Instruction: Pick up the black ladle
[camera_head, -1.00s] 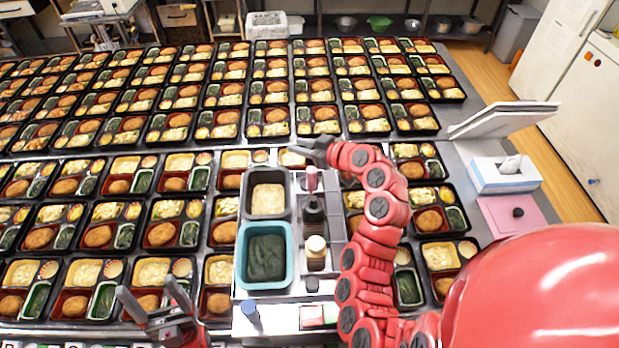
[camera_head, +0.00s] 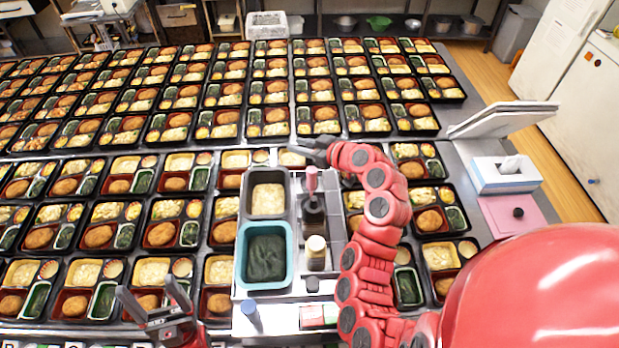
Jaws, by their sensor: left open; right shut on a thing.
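I cannot clearly make out the black ladle. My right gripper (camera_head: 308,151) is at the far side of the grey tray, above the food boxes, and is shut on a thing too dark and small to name. Below it stands a bottle with a pink top (camera_head: 311,180) and a dark body. My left gripper (camera_head: 148,290) is open and empty at the near left, above the boxes. A grey container of pale food (camera_head: 268,199) and a teal container of dark green food (camera_head: 264,257) stand between the two grippers.
Rows of filled black bento trays (camera_head: 95,237) cover most of the table. A bottle with a pale cap (camera_head: 316,254) and a blue-capped item (camera_head: 250,312) stand near the containers. A tissue box (camera_head: 505,174) and pink board (camera_head: 517,216) lie at the right.

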